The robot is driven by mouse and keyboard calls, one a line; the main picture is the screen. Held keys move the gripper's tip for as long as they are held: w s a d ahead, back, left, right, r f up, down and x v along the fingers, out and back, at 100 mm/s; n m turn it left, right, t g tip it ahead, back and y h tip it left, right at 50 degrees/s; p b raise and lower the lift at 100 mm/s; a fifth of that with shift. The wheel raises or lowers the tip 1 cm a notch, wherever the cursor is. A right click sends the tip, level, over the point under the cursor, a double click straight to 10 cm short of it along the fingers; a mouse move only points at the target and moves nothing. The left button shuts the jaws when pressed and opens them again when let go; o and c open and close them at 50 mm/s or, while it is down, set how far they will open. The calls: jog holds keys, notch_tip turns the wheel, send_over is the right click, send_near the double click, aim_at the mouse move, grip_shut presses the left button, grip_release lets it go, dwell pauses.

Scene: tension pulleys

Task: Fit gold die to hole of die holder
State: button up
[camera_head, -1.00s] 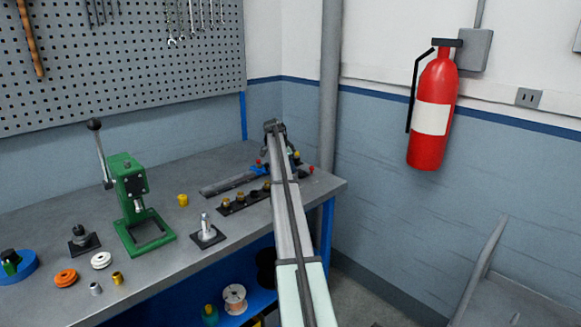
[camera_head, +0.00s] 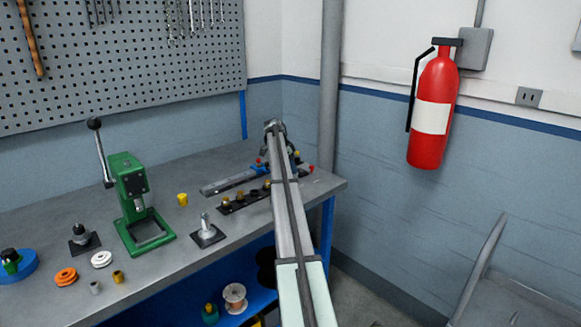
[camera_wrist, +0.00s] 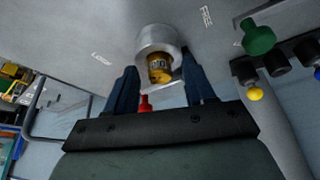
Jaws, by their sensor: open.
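In the wrist view, a gold die (camera_wrist: 159,70) sits at the mouth of a silver round die holder (camera_wrist: 158,38), with the holder's rim around its upper part. How deep the die sits in the hole cannot be told. My gripper (camera_wrist: 160,78) is open, its two dark blue fingers apart on either side of the die, with gaps visible. In the head view my arm reaches to the far right end of the bench and hides most of the work there. Another small gold die-like cylinder (camera_head: 118,277) stands at the front left of the bench.
A black rack (camera_head: 230,208) with several fittings lies left of my arm. A green press (camera_head: 135,200), a silver post on a dark base (camera_head: 207,232) and a yellow cup (camera_head: 182,199) stand farther left. Green and yellow knobs (camera_wrist: 258,38) are right of my gripper in the wrist view.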

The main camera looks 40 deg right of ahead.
jog(key=v, duration=1.4)
